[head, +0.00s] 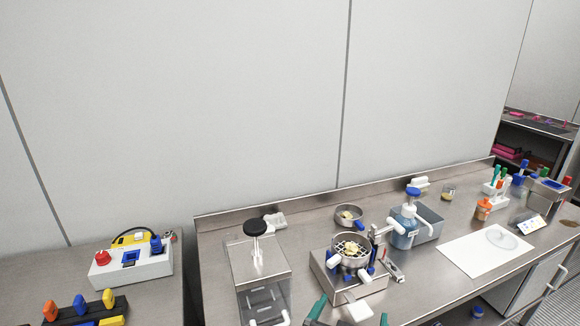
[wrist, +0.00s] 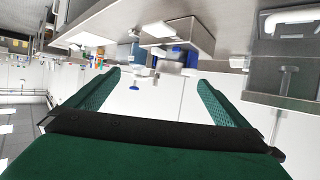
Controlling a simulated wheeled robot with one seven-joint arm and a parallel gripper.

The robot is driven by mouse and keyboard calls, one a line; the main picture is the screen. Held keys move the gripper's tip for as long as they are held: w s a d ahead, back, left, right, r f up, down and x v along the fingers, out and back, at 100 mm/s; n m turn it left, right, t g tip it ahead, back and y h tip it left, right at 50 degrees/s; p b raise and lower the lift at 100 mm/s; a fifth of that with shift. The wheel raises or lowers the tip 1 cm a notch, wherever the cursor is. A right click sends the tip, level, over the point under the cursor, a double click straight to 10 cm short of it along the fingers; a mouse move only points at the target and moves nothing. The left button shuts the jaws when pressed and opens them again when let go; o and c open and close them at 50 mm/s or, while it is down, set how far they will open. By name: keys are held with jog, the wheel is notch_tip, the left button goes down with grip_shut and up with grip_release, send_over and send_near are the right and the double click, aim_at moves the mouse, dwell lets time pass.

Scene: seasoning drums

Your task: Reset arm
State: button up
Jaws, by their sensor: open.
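My gripper (head: 350,314) shows at the bottom edge of the head view as two separate green fingertips, just in front of the steel counter. In the wrist view my gripper (wrist: 158,77) has its two green fingers spread apart, with no object held between them. That view is upside down, with the counter along the top. The rest of my arm is out of the head view.
A steel box with a sieve bowl (head: 350,251) stands on the counter just beyond my gripper. A white board (head: 485,251) lies farther right.

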jog(key=s+a+f+n+t+y, duration=0.1)
jog(key=s+a+f+n+y, duration=0.1)
jog(key=s+a+f, duration=0.4)
jog(key=s+a+f+n+t+y, duration=0.1)
jog(key=s+a+f+n, duration=0.15)
jog(key=s+f, duration=0.65)
jog(key=s+a+f+y, duration=0.1)
jog(key=s+a, duration=0.1)
jog(key=s, duration=0.7)
jog(key=s+a+f+t+y, duration=0.1)
jog(key=s+a, duration=0.2)
jog(key=s, duration=0.7)
jog(key=shift+y, duration=0.3)
